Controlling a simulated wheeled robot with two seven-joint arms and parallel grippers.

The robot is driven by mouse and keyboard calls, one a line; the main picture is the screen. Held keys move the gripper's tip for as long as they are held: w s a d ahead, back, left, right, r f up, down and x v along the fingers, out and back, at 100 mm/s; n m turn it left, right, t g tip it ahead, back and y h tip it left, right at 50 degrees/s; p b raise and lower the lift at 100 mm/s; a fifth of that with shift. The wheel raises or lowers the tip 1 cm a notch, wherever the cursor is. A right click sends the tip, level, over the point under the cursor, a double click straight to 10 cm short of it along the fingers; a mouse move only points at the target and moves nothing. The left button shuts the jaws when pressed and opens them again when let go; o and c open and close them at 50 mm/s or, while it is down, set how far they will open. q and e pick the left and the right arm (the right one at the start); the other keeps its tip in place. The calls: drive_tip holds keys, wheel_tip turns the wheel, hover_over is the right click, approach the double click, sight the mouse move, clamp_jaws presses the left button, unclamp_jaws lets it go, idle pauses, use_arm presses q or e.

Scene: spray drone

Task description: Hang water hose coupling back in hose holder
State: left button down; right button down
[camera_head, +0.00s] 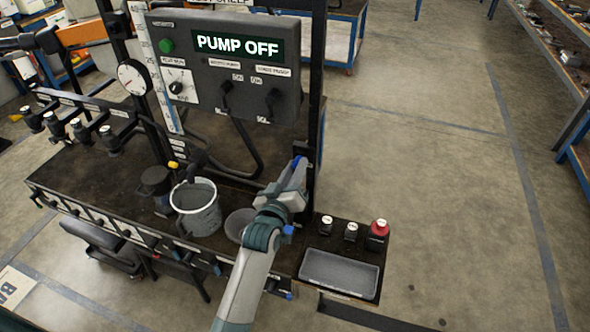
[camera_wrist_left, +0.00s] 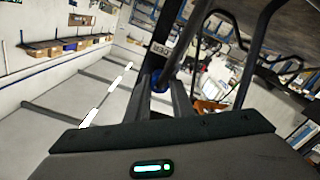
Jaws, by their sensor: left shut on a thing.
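My left gripper (camera_head: 296,172) is raised in front of the right-hand black post of the bench frame, below and right of the pump panel. In the left wrist view its two fingers (camera_wrist_left: 160,98) are shut on a small blue part, which I take to be the water hose coupling (camera_wrist_left: 158,80). A dark tube or post runs up behind it there. In the head view the gripper hides most of the held part. A small black bracket (camera_head: 304,148) on the post, close above the gripper, may be the hose holder; I cannot tell for sure. My right gripper is out of view.
The grey control panel (camera_head: 225,68) reads "PUMP OFF". A grey bucket (camera_head: 197,208) and a shallow bowl (camera_head: 239,222) stand left of my arm. A grey tray (camera_head: 340,273) and small bottles, one red (camera_head: 378,230), are at right.

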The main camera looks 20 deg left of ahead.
use_arm(q)
drive_tip(key=shift+w, duration=0.2)
drive_tip(key=c, duration=1.5)
unclamp_jaws()
drive_tip(key=shift+o, duration=0.2)
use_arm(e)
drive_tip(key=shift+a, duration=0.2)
use_arm(q)
drive_tip(key=s+b, duration=0.4)
drive_tip(key=s, duration=1.3)
drive_tip(key=shift+s+a, duration=0.15)
drive_tip(key=shift+a, duration=0.15)
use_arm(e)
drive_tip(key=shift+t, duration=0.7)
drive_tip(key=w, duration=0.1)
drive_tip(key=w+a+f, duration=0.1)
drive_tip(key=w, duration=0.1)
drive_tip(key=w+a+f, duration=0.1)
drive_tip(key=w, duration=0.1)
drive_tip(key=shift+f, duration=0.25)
